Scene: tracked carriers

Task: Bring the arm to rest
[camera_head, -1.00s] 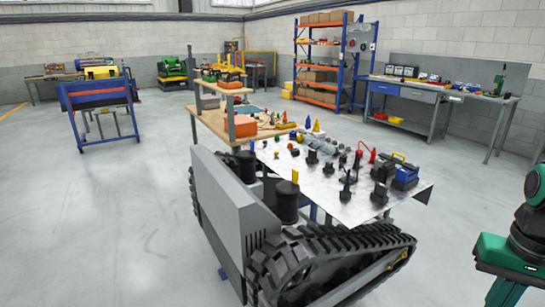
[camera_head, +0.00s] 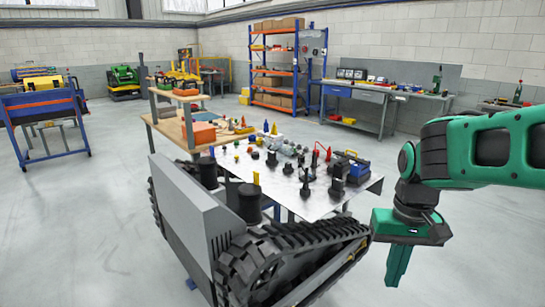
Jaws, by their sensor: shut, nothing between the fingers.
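My green and black arm comes in from the right edge of the head camera view. My gripper (camera_head: 396,268) hangs at its end, pointing down, with its green fingers together and nothing visible between them. It appears in front of the bare floor, to the right of the tracked carrier (camera_head: 190,215) and nearer than the metal-topped table. I see no contact between my gripper and anything else.
The grey tracked carrier with black treads stands close in front. Behind it is a metal-topped table (camera_head: 300,205) with several black fittings and a blue toolbox (camera_head: 350,165). Open floor (camera_head: 75,230) lies at left. A workbench (camera_head: 385,95) and shelving (camera_head: 275,65) stand at the back.

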